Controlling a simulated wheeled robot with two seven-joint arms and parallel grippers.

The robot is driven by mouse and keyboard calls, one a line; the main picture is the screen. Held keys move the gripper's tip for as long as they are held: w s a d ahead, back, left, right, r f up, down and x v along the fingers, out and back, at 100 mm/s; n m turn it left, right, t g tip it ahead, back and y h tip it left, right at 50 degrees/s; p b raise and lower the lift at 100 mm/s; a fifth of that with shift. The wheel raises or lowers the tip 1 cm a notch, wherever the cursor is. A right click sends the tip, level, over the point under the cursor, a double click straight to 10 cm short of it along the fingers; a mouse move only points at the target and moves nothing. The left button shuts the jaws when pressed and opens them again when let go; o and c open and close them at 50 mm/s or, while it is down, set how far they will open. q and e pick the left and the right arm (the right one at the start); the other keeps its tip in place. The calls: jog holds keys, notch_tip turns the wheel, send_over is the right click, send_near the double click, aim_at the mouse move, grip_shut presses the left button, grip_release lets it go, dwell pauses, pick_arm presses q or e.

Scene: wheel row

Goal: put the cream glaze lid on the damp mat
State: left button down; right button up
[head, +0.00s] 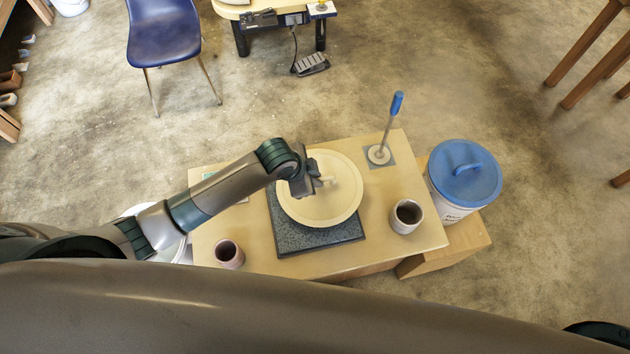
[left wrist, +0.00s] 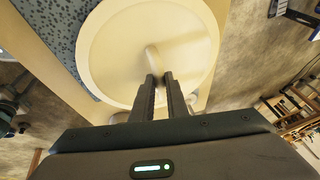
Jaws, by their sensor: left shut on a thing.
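The cream glaze lid (head: 325,208), a round pale disc with a bar handle, is over the dark speckled mat (head: 318,238) on the low wooden table. It covers much of the mat and reaches past its far right side; I cannot tell whether it touches the mat. My left gripper (head: 323,182) is shut on the lid's handle. In the left wrist view the fingertips (left wrist: 162,78) meet the handle (left wrist: 153,60), with the lid (left wrist: 108,55) filling the middle and the speckled mat (left wrist: 62,22) at upper left. My right gripper is out of view.
On the table are a pinkish cup (head: 229,254), a grey cup (head: 407,216) and a blue-tipped upright tool (head: 390,118) on a small grey square. A blue-lidded bucket (head: 465,175) stands at right. A white round container (head: 178,250) is partly hidden under my left arm.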

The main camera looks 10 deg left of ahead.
pick_arm(q)
jog(key=shift+f+p, duration=0.3)
jog(key=shift+f, duration=1.05)
jog(key=shift+f, duration=0.15)
jog(key=c, duration=1.7)
grip_release()
jog(key=shift+c, duration=0.2)
jog(key=shift+r, duration=0.2)
jog(key=b+v, duration=0.1)
jog(key=v, duration=1.1)
jog(key=shift+b, duration=0.35)
